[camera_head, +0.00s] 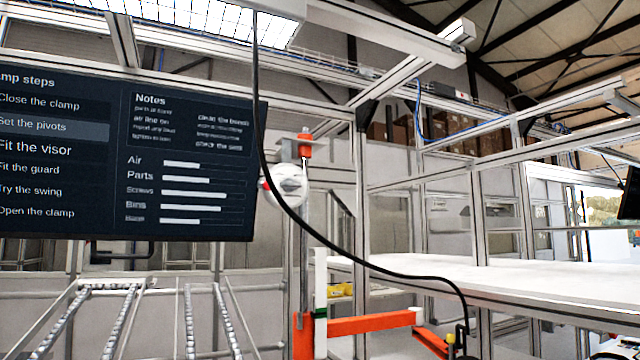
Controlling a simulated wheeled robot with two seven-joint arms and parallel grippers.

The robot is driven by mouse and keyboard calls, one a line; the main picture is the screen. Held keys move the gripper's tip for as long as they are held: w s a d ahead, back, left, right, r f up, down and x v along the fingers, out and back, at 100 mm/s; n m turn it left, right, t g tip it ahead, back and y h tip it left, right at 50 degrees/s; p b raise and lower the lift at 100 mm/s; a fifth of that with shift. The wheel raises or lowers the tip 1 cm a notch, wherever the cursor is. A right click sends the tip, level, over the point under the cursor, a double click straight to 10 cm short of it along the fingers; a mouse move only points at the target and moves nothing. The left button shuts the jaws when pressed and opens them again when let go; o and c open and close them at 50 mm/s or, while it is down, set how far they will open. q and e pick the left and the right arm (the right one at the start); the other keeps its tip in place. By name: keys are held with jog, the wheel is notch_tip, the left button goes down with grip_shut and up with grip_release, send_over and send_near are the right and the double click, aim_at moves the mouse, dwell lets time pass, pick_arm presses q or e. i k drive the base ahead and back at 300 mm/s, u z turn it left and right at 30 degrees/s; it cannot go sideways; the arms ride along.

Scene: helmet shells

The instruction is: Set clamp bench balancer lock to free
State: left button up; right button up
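A white round housing (286,187) with a grey piece on its face and a small red part at its left edge shows at mid-height, near an upright grey post. I cannot tell for sure whether it is the balancer, or which way a lock on it is set. An orange fitting (305,146) sits just above it at the post's top. A black cable (330,243) hangs from above, passes in front of the housing and curves down to the right. Neither of my grippers shows.
A dark screen (120,150) with clamp steps and notes hangs at the left. Roller rails (120,320) lie below it. An orange beam (365,324) crosses the lower middle. A white bench top (540,288) and aluminium framing fill the right.

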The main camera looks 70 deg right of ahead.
aim_at(261, 184)
jog(key=k, duration=0.3)
jog(key=z, duration=0.95)
